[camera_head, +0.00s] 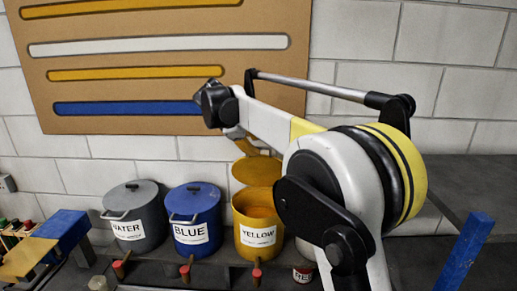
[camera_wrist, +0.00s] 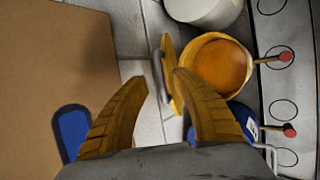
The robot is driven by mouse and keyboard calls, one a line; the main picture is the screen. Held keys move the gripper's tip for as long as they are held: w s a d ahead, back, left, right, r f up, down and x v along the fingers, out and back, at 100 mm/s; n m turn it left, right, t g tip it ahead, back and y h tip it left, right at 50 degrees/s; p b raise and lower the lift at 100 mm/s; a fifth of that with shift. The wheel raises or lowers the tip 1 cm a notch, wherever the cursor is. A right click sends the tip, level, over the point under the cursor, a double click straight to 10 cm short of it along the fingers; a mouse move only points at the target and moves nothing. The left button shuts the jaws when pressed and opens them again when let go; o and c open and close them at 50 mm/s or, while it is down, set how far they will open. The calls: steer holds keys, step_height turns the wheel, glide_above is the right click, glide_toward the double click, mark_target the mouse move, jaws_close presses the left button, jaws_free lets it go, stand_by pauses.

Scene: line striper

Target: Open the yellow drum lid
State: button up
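The yellow drum (camera_head: 246,212) stands on the bench, with a white YELLOW label on its front. Its round lid (camera_head: 254,174) is raised and tilted up at the back of the drum, leaving the mouth uncovered. In the wrist view the drum (camera_wrist: 215,67) shows orange-yellow contents. There the lid (camera_wrist: 171,72) is nearly edge-on, with a grey handle on its outer side. My gripper (camera_wrist: 160,78) is open, its yellow fingers spread, with the lid and handle just beyond the tips. Contact cannot be told. In the head view my arm partly hides the gripper.
The closed blue drum (camera_head: 193,213) and grey WATER drum (camera_head: 139,212) stand left of the yellow drum. A white drum (camera_wrist: 205,10) stands on its other side. Red-tipped taps (camera_head: 257,272) stick out in front. A board with coloured stripes (camera_head: 160,95) hangs on the wall behind.

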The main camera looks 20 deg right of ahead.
steer(key=v, duration=0.9)
steer(key=shift+s+d+f, duration=0.1)
steer(key=s+f+m+y+b, duration=0.2)
steer(key=s+f+m+b, duration=0.2)
steer(key=s+f+b, duration=0.6)
steer(key=s+d+f+m+t+y+b, duration=0.1)
steer(key=s+f+m+b, duration=0.3)
steer(key=s+f+b, duration=0.6)
steer(key=s+d+f+m+t+y+b, duration=0.1)
steer(key=s+f+m+y+b, duration=0.2)
steer(key=s+f+b, duration=0.8)
steer(key=s+f+m, duration=0.1)
steer(key=s+f, duration=0.2)
steer(key=f, duration=0.7)
steer(key=s+f, duration=0.3)
steer(key=f, duration=0.7)
steer(key=shift+f+m+y, duration=0.35)
steer(key=shift+m+y, duration=0.05)
steer(key=shift+s+d, duration=0.15)
